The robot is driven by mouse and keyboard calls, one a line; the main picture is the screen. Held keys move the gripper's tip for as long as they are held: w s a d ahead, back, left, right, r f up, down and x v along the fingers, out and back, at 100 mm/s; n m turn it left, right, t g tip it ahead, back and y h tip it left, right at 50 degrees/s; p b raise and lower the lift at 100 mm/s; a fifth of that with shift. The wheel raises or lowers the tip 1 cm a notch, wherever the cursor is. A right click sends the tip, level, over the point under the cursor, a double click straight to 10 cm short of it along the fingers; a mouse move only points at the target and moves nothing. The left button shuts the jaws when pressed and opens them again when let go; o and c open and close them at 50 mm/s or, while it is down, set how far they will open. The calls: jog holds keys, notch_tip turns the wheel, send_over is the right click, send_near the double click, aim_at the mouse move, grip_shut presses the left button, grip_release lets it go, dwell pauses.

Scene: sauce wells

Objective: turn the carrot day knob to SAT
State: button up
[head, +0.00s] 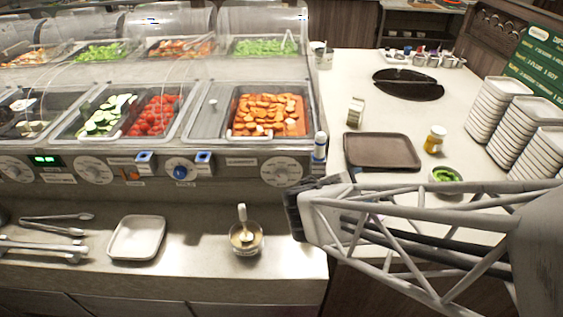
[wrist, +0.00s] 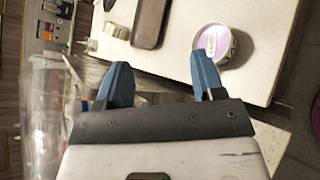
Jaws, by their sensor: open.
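Under the orange carrot pan (head: 268,112), a round white dial (head: 283,171) is set in the counter's front panel in the head view. It appears to be the carrot day knob; its day marks are too small to read. My gripper (head: 292,212) is to the right of and below this dial, apart from it, at the right end of the lower ledge. In the wrist view my gripper's two blue fingers (wrist: 163,75) stand wide apart with nothing between them. The dial cannot be made out in the wrist view.
Similar dials (head: 94,169) and a blue knob (head: 180,172) line the panel. A cup with a utensil (head: 246,240), a white tray (head: 137,238) and tongs (head: 52,230) lie on the ledge. A brown tray (head: 382,151) and yellow jar (head: 435,139) are on the right counter.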

jog(key=w+a+f+n+t+y, duration=0.3)
jog(key=a+f+n+t, duration=0.15)
jog(key=a+n, duration=0.3)
jog(key=n+t+y, duration=0.4)
jog(key=n+y, duration=0.2)
jog(key=n, duration=0.2)
send_near(281, 178)
jog(key=w, duration=0.1)
jog(key=shift+d+r+m, duration=0.1)
jog(key=shift+m, duration=0.15)
jog(key=shift+w, duration=0.15)
jog(key=shift+w+d, duration=0.1)
jog(key=shift+w, duration=1.8)
jog(key=shift+w+d, duration=0.15)
jog(key=shift+w, duration=1.75)
jog(key=shift+c, duration=0.4)
jog(key=c, duration=0.8)
jog(key=shift+c, duration=0.2)
